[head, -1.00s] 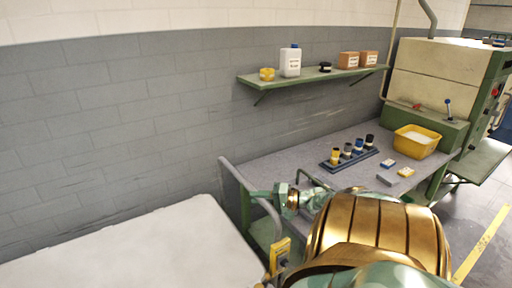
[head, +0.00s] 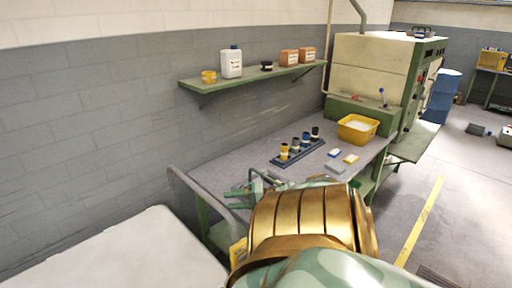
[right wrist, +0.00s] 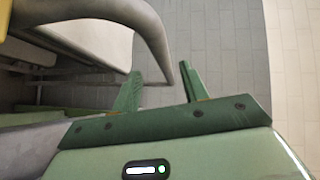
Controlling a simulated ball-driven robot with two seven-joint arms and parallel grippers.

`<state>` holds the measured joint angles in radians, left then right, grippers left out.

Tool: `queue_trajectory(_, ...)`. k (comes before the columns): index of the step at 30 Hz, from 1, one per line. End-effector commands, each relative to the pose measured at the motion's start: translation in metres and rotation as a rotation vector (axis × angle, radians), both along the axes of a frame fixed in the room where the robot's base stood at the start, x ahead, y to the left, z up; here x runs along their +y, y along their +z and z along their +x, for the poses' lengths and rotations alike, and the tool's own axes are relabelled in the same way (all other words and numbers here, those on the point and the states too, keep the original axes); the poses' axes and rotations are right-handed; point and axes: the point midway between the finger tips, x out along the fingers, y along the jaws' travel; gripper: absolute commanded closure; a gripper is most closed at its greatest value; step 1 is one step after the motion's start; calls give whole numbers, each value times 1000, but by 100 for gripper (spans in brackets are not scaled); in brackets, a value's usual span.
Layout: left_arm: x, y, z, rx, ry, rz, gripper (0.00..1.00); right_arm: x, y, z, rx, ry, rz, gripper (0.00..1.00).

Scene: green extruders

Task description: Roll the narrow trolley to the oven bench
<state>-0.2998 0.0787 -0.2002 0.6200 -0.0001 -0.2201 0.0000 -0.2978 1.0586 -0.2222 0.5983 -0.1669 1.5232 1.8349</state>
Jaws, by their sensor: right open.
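The bent grey tube handle of what looks like the narrow trolley (head: 196,203) rises at the left end of the oven bench. In the right wrist view the handle (right wrist: 147,27) curves down toward my fingers. My right gripper (head: 256,187) is open beside the handle in the head view. In the wrist view its two green fingers (right wrist: 160,88) stand apart, with the tube's lower end between them in the picture; I cannot tell whether they touch it. The trolley's lower part is mostly hidden by my arm. The oven bench (head: 225,165) has a grey top. My left gripper is out of view.
A rack of small bottles (head: 297,150), small blocks (head: 351,158) and a yellow tub (head: 357,128) are on the bench. The cream oven (head: 370,65) stands behind. A white surface (head: 120,255) lies at left.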

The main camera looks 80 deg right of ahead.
Motion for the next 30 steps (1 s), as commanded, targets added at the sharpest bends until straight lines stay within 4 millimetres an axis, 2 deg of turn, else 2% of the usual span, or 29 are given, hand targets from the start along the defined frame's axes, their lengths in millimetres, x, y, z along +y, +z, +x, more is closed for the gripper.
queue_trajectory(1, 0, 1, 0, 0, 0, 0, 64, -4, 1, -15, 7, 0, -1, 56)
queue_trajectory(6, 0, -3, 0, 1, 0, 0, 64, -13, 6, -56, 5, -1, 0, 56)
queue_trajectory(12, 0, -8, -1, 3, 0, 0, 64, -20, 10, -84, 3, -1, -1, 56)
queue_trajectory(17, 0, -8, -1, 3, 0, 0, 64, -22, 12, -91, 1, -1, -1, 56)
queue_trajectory(30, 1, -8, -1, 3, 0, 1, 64, -22, 12, -90, 0, -1, 0, 56)
